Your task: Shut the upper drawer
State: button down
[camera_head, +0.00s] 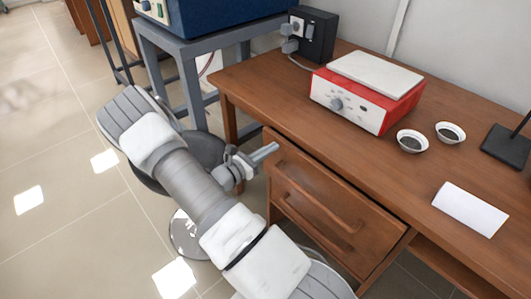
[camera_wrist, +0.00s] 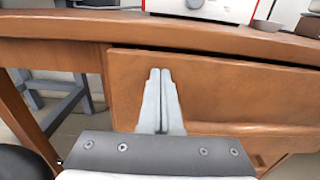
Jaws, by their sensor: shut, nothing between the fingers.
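The upper drawer (camera_head: 345,205) is a brown wooden front with a bar handle, under the left part of the desk top in the head view. Its front fills the middle of the wrist view (camera_wrist: 230,92), with a thin dark gap along its top and left edges. It looks shut or nearly shut; I cannot tell exactly. My gripper (camera_head: 272,150) is shut and empty at the drawer's upper left corner. In the wrist view its fingertips (camera_wrist: 160,73) overlap the upper left part of the front. I cannot tell whether they touch it.
The desk top (camera_head: 350,150) holds a red hotplate (camera_head: 360,105), two small bowls (camera_head: 412,141) (camera_head: 451,132), a white paper (camera_head: 470,209) and a black stand (camera_head: 508,146). A dark stool (camera_head: 190,150) stands close beside my arm. A grey table (camera_head: 195,45) bears a blue device (camera_head: 215,15).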

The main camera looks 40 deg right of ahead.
aim_at(279, 142)
jog(key=d, duration=0.4)
jog(key=shift+w+d+p, duration=0.2)
jog(key=shift+d+p, duration=0.15)
jog(key=shift+d, duration=0.05)
jog(key=shift+d+r, duration=0.1)
jog(key=shift+a, duration=0.5)
jog(key=s+a+p, duration=0.1)
jog(key=a+p, duration=0.1)
jog(key=a, duration=1.1)
jog(key=shift+a, duration=0.3)
jog(key=shift+s, duration=0.1)
